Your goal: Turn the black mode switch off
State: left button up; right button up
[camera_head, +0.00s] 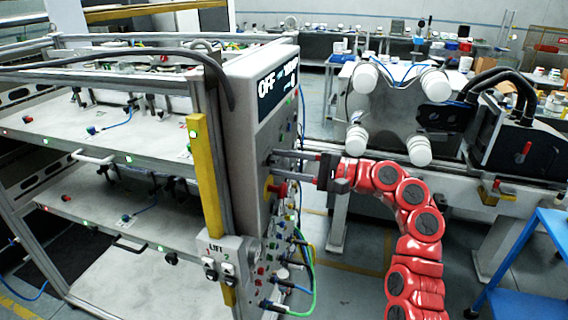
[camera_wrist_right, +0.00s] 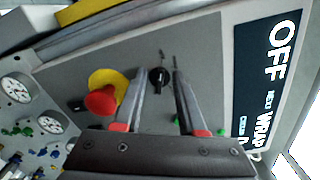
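The black mode switch (camera_wrist_right: 158,78) is a small round knob on the grey panel, seen in the right wrist view. The two fingers of my right gripper (camera_wrist_right: 160,88) are apart, one on each side of the switch. I cannot tell whether they touch it. In the head view the right gripper (camera_head: 277,164) reaches in from the right to the panel face (camera_head: 240,150), and the switch is too small to make out. A dark display (camera_head: 277,78) above reads OFF in large letters. My left gripper is not in view.
A red mushroom button on a yellow base (camera_wrist_right: 103,101) sits close beside the gripper's left finger. Gauges (camera_wrist_right: 50,122) and cables lie farther left. A LIFT control box (camera_head: 224,262) is on the panel's lower front. A blue stand (camera_head: 530,265) is at right.

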jog(key=shift+s+d, duration=0.1)
jog(key=shift+d, duration=0.25)
jog(key=b+v, duration=0.3)
jog(key=v, duration=1.3)
jog(key=shift+d+b, duration=0.3)
jog(key=shift+s, duration=0.1)
